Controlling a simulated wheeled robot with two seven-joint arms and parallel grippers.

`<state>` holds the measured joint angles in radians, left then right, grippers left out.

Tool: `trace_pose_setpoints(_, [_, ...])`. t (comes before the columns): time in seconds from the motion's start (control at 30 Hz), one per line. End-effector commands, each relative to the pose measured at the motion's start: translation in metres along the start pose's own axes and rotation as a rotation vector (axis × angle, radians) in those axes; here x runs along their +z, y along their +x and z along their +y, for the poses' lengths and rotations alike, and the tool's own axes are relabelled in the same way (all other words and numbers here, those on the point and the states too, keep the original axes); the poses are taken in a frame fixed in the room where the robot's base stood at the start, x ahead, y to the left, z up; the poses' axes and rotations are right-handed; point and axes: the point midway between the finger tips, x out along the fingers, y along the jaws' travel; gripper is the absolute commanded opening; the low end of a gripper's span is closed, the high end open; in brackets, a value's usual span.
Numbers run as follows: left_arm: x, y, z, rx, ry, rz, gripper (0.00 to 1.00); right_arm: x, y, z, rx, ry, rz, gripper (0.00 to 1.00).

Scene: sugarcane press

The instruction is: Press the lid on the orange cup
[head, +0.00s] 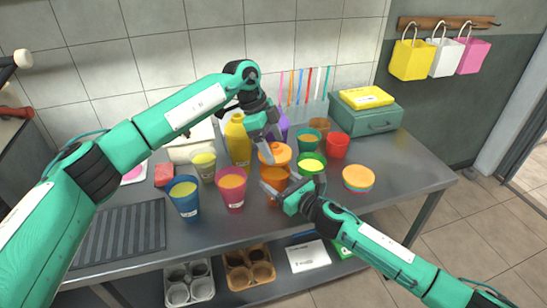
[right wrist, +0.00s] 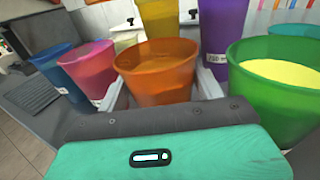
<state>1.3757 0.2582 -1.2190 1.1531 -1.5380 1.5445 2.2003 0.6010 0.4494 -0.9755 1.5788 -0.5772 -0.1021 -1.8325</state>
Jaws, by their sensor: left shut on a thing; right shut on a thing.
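The orange cup (head: 274,174) stands on the grey table among several other cups. My right gripper (head: 279,190) is shut around its side; the right wrist view shows the orange cup (right wrist: 157,75) between the two fingers, its rim uncovered. An orange lid (head: 275,153) is above the cup, in my left gripper (head: 268,142), which is shut on it. The lid looks apart from the rim, but the exact gap is hard to tell. The lid does not show in the right wrist view.
Close by stand a pink cup (head: 231,194), a blue cup (head: 185,203), a green cup (head: 311,166) and a yellow bottle (head: 238,145). A stack of coloured lids (head: 358,179) lies to the right. The table's front right is clear.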

Motion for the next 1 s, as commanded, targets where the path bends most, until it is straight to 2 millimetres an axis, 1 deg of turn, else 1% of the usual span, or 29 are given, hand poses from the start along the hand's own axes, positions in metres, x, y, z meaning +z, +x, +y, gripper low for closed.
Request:
trace_pose_setpoints(0.03, [0.004,0.008,0.0,0.002,-0.001,0.002,0.59,0.0,0.0,0.0,0.0,0.001,0.0,0.27])
trace_pose_setpoints(0.1, [0.007,0.017,0.0,0.003,-0.002,0.003,0.59,0.0,0.0,0.0,0.0,0.001,0.0,0.27])
trace_pose_setpoints(0.2, [0.01,0.024,0.0,0.002,-0.002,0.005,0.59,0.0,0.0,0.0,0.0,0.001,0.0,0.27])
trace_pose_setpoints(0.67, [0.01,0.024,-0.001,0.002,-0.001,0.005,0.59,-0.001,0.0,0.0,0.0,0.001,0.001,0.27])
trace_pose_setpoints(1.0, [0.016,0.039,-0.001,0.002,-0.002,0.004,0.59,-0.001,0.0,0.0,0.0,0.001,0.001,0.27])
